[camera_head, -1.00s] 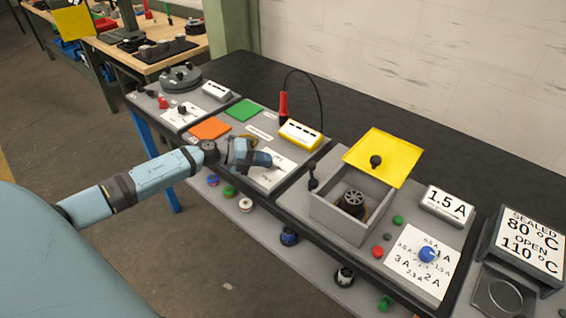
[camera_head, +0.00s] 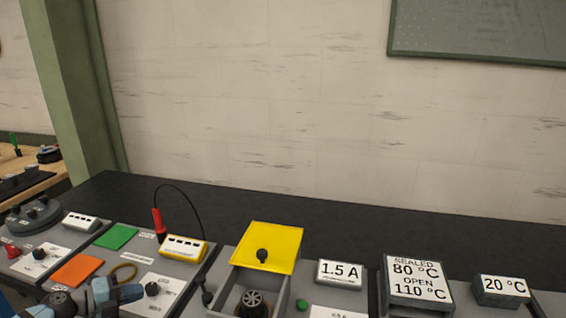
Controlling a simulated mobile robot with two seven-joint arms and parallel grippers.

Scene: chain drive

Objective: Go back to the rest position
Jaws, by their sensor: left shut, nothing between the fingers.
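My left gripper (camera_head: 127,293) shows at the bottom left of the head view, in front of the orange square and beside the brown ring. It is shut with nothing in it. Most of my left arm is below the frame. My right gripper is not in view.
The dark bench holds an orange square (camera_head: 76,270), a green square (camera_head: 117,236), a yellow meter (camera_head: 184,249) with a red probe (camera_head: 159,224), a grey box (camera_head: 275,286) with a raised yellow lid (camera_head: 268,245), and displays reading 1.5 A (camera_head: 341,273) and 20 °C (camera_head: 502,289). A wall stands behind.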

